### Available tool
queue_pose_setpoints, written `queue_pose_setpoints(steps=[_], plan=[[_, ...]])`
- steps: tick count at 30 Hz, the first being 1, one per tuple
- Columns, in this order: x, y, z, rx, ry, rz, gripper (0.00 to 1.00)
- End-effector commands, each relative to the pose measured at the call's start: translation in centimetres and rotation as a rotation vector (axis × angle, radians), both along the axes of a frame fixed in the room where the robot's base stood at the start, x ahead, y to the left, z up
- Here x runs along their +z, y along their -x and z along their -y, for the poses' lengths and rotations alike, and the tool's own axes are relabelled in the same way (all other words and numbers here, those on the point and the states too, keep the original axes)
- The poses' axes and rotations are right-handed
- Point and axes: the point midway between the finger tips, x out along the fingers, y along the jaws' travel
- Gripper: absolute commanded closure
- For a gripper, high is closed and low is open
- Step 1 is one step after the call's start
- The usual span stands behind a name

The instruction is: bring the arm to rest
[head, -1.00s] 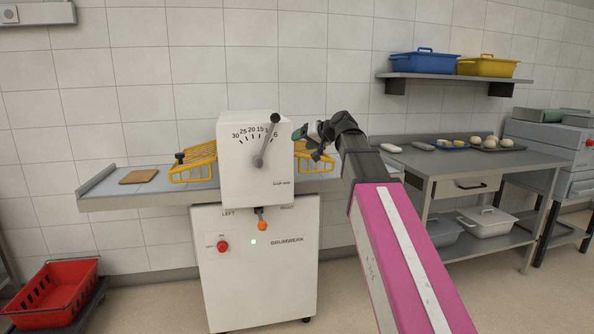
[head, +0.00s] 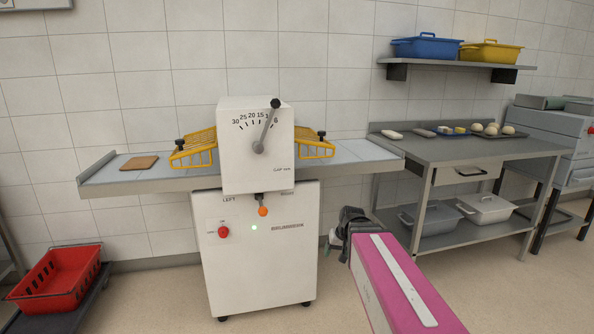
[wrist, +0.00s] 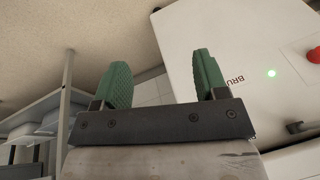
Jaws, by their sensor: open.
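My gripper (head: 331,246) is low in the head view, just right of the white dough sheeter's lower body, with my pink arm reaching in from the bottom right. In the wrist view my gripper (wrist: 165,82) shows two green fingers spread apart with nothing between them. The white dough sheeter (head: 258,230) stands at the centre, and its cabinet also shows in the wrist view (wrist: 215,45). Its gap lever (head: 268,130) leans up and right, towards the low end of the scale. The gripper looks apart from the machine.
A steel table (head: 450,152) with trays of dough stands at the right. A shelf above holds a blue bin (head: 427,48) and a yellow bin (head: 490,53). A red crate (head: 55,280) is at the lower left. Open floor (head: 520,275) lies at the lower right.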

Motion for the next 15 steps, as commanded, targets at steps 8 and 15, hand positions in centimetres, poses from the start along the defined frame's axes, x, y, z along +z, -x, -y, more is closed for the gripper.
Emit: queue_pose_setpoints(steps=[8,15], plan=[[-7.3,7.2,3.3,-0.022,0.146,-0.157,0.33],[-9.5,9.6,4.5,-0.027,0.202,-0.210,0.33]])
